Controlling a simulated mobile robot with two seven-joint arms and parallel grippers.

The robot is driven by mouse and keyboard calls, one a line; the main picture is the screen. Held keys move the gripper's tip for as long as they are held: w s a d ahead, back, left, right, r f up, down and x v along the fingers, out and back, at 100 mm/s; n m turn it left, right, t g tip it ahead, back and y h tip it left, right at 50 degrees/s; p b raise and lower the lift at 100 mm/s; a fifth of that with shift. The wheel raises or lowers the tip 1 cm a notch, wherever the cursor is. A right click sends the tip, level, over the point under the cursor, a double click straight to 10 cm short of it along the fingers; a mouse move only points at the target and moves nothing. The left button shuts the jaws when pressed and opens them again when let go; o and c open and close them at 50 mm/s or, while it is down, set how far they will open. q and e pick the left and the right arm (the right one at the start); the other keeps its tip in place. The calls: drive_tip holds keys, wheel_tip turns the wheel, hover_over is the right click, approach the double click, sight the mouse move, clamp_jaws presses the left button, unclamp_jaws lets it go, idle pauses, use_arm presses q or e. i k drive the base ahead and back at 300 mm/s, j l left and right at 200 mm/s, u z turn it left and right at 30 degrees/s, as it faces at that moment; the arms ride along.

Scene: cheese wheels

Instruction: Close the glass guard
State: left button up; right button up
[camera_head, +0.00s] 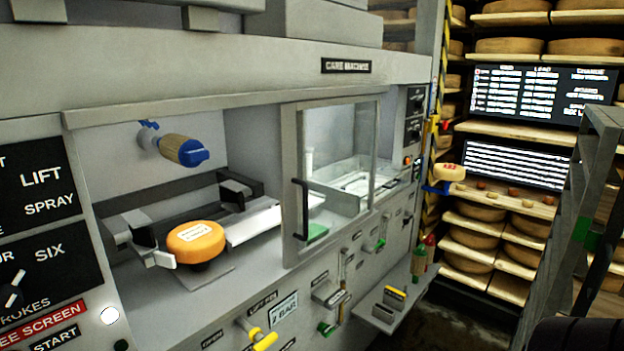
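The glass guard (343,158) is a framed clear pane on the front of the grey care machine. It stands at the right part of the machine's opening, with a dark vertical handle (301,209) on its left edge. The left part of the opening is uncovered. An orange cheese wheel (196,240) with a white label sits there on a small support between grey clamps. A blue-tipped brush or nozzle with a tan body (182,150) hangs above it. Neither of my grippers can be made out in this view.
Yellow-handled lever (262,338), green-knobbed levers and a small protruding shelf (393,305) stick out below the opening. A black control panel (40,220) is at the left. Cheese shelves (505,225) and screens (540,95) stand at the right, with a dark grey frame in front.

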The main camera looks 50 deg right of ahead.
sight(289, 181)
drive_tip(key=z, duration=1.7)
